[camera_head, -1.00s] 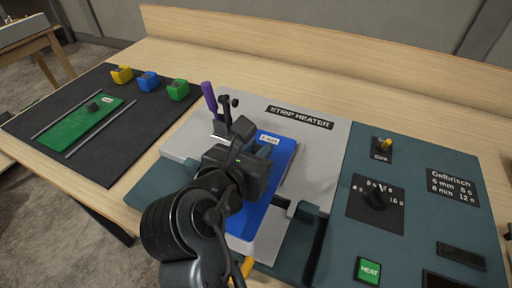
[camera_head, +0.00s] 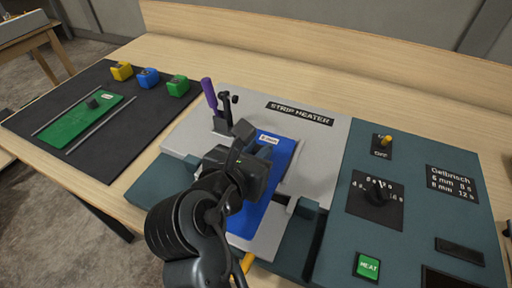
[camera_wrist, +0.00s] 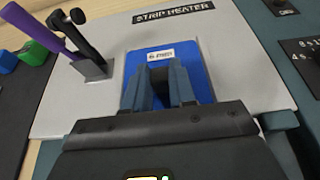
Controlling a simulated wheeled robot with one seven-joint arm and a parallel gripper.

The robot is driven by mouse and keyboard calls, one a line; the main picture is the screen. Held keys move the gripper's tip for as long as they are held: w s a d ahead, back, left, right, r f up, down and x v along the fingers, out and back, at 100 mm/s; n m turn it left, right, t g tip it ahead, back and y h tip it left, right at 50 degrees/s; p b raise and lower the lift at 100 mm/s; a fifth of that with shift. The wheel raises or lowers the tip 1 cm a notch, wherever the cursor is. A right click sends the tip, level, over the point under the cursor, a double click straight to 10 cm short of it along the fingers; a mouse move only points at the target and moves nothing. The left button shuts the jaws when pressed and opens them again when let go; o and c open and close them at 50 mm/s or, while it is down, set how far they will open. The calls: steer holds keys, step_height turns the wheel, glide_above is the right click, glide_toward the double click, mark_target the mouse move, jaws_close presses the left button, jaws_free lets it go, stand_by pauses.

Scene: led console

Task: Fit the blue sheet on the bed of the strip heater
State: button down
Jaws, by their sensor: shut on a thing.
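The blue sheet (camera_head: 280,165) lies on or just above the pale grey bed of the strip heater (camera_head: 326,148), with a white label at its far end. It also shows in the wrist view (camera_wrist: 205,83) under the fingers. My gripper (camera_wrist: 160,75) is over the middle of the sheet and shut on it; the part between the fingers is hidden. In the head view my gripper (camera_head: 252,172) and arm cover the sheet's left and near parts. I cannot tell whether the sheet is fully down on the bed.
A purple-handled lever clamp (camera_head: 210,97) stands upright at the heater's left rear. A teal control panel (camera_head: 420,215) with a dial (camera_head: 378,190) and green HEAT button (camera_head: 368,266) is at right. A black mat (camera_head: 120,145) at left holds a green sheet (camera_head: 80,125) and yellow, blue and green blocks.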

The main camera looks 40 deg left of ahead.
steer(key=shift+f, duration=0.35)
stand_by(0.3)
steer(key=c, duration=0.8)
jaws_free()
steer(key=shift+c, duration=0.2)
steer(key=shift+v, duration=3.9)
steer(key=shift+s+f, duration=0.1)
